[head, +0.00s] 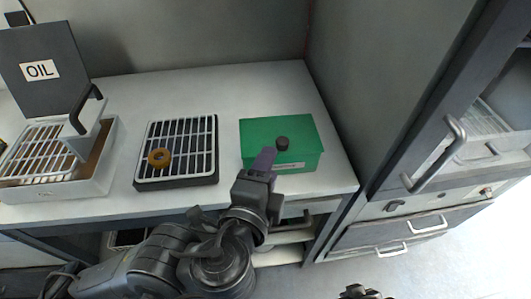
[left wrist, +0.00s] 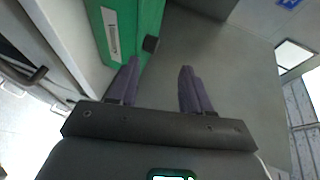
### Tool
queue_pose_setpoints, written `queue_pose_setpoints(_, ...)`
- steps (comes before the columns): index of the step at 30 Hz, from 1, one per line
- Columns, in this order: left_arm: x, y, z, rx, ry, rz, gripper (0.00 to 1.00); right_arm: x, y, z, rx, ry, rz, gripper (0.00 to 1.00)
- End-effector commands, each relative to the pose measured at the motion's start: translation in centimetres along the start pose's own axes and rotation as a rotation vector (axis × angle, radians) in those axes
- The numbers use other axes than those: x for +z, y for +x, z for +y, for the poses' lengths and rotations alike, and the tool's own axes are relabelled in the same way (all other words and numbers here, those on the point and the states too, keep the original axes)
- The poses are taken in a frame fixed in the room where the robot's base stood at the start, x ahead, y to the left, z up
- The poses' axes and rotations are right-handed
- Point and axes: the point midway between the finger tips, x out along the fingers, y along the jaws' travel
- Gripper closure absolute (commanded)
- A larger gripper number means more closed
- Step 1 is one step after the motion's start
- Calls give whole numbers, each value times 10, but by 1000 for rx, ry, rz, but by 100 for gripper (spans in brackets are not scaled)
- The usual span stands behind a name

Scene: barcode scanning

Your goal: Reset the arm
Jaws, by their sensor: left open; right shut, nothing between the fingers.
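My left gripper (head: 266,172) is over the front edge of the bench, in front of the green box, and overlaps the box's lower left part in the head view. In the left wrist view, its two purple fingers (left wrist: 159,68) stand apart with nothing between them. The green box (head: 262,131) has a dark round knob on top and a white label; it also shows in the left wrist view (left wrist: 149,14). My right gripper (head: 360,293) shows only as a small dark part at the bottom edge of the head view, and it is shut and empty.
A black tray with a white grid (head: 180,122) holds an orange ring (head: 159,158). Left of it stands a fryer basket (head: 62,160) with a grey OIL panel (head: 45,68) behind it. A grey cabinet with handles (head: 440,155) stands on the right. The bench between tray and box is clear.

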Motion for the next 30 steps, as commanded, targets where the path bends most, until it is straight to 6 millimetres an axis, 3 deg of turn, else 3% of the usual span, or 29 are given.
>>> queue_pose_setpoints(7,0,0,12,36,-13,0,51,-2,-5,0,-1,1,0,100)
queue_pose_setpoints(14,-4,-8,66,214,-123,2,51,-10,-28,0,-4,5,1,100)
queue_pose_setpoints(22,10,-41,126,464,-453,-84,51,-22,-66,1,-6,8,3,100)
queue_pose_setpoints(30,57,-94,183,662,-846,-334,51,-33,-100,2,-5,7,3,100)
